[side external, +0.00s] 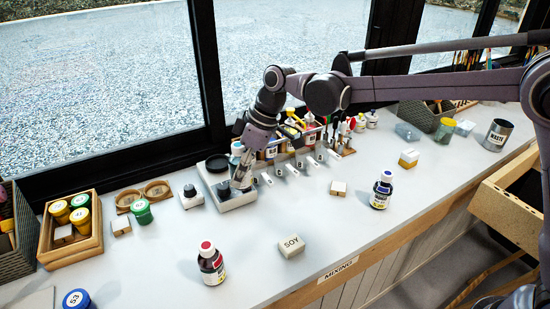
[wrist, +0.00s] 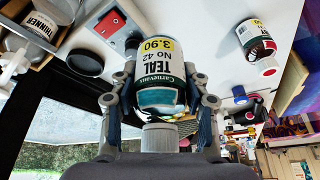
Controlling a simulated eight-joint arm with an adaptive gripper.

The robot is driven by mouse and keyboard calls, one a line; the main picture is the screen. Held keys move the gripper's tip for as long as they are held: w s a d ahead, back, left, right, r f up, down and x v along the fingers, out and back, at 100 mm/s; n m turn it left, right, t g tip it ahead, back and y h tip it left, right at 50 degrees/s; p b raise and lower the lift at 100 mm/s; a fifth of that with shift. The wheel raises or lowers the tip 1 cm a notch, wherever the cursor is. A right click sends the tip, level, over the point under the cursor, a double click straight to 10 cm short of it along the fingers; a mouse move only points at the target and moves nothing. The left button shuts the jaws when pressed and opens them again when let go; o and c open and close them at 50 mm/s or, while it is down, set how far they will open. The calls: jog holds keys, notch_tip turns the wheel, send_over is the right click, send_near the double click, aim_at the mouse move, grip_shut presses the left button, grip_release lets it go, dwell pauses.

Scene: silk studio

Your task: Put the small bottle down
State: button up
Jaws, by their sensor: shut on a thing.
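My gripper (side external: 241,182) points down at the white device with a dark round lid (side external: 213,166), near the back of the counter. In the wrist view my gripper (wrist: 157,102) is shut on a small bottle (wrist: 154,58) labelled "TEAL No 42" and "3.90", with a finger on each side. The bottle has a white and yellow label and a teal band. In the side view it is mostly hidden by the fingers. I cannot tell whether its base touches the surface below.
A red-capped dark bottle (side external: 211,265), a SOY block (side external: 291,246) and a blue-capped bottle (side external: 382,190) stand towards the front. A rack of colourful bottles (side external: 300,140) is close on the right. A wooden tray of jars (side external: 98,240) is left. The middle front counter is mostly clear.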

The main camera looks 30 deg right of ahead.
jog(key=s+d, duration=0.2)
jog(key=d, duration=0.2)
jog(key=shift+n, duration=0.3)
jog(key=a+f, duration=0.2)
jog(key=a, duration=0.1)
jog(key=a+f, duration=0.2)
jog(key=a, duration=0.2)
jog(key=a+f, duration=0.3)
jog(key=shift+a, duration=0.4)
jog(key=shift+f, duration=2.05)
jog(key=shift+f, duration=0.1)
jog(key=o, duration=1.2)
